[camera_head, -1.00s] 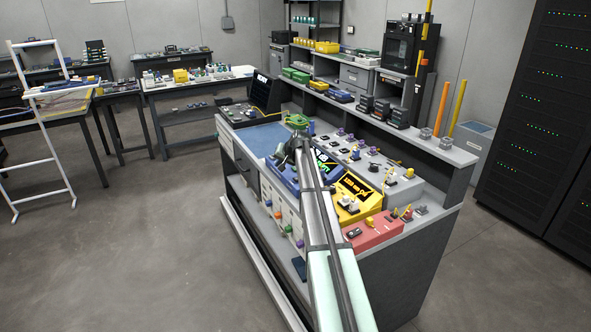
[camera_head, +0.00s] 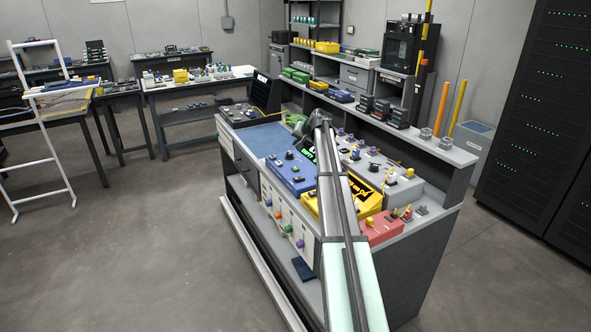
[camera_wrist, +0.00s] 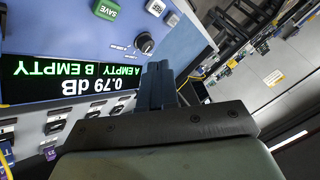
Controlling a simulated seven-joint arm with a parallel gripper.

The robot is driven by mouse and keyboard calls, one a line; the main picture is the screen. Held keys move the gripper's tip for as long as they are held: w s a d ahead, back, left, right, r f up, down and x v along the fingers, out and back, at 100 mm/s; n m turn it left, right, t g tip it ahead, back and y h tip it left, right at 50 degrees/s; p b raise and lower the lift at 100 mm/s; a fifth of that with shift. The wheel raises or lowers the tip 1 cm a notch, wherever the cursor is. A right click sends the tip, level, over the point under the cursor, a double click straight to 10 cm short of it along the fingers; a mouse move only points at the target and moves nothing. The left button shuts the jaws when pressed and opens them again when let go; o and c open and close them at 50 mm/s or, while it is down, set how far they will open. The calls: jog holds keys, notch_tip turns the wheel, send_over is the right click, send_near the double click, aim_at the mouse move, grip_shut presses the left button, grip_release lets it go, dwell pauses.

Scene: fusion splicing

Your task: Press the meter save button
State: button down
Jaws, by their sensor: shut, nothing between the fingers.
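The blue meter (camera_head: 283,178) sits on the bench, with its screen partly behind my arm. In the wrist view the meter (camera_wrist: 185,45) shows upside down, with a screen (camera_wrist: 75,80) reading 0.79 dB, A EMPTY and B EMPTY. Its green save button (camera_wrist: 107,9), marked SAVE, is at the top edge, cut off. A black knob (camera_wrist: 145,42) is between the button and my gripper (camera_wrist: 158,68). My gripper's fingers are shut and empty, apart from the save button in the picture. In the head view the fingertips are hidden.
A yellow device (camera_head: 312,205) and a red box (camera_head: 381,230) stand beside the meter, partly near my arm. A grey panel with several knobs (camera_head: 372,152) lies behind. A blue mat (camera_head: 262,140) leaves clear room left of the meter.

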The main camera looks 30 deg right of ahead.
aim_at(297, 169)
jog(key=shift+f, duration=4.4)
jog(key=shift+f, duration=0.15)
jog(key=shift+f, duration=0.25)
jog(key=shift+f, duration=0.45)
jog(key=shift+r, duration=0.85)
jog(key=shift+r, duration=0.15)
jog(key=shift+r, duration=2.4)
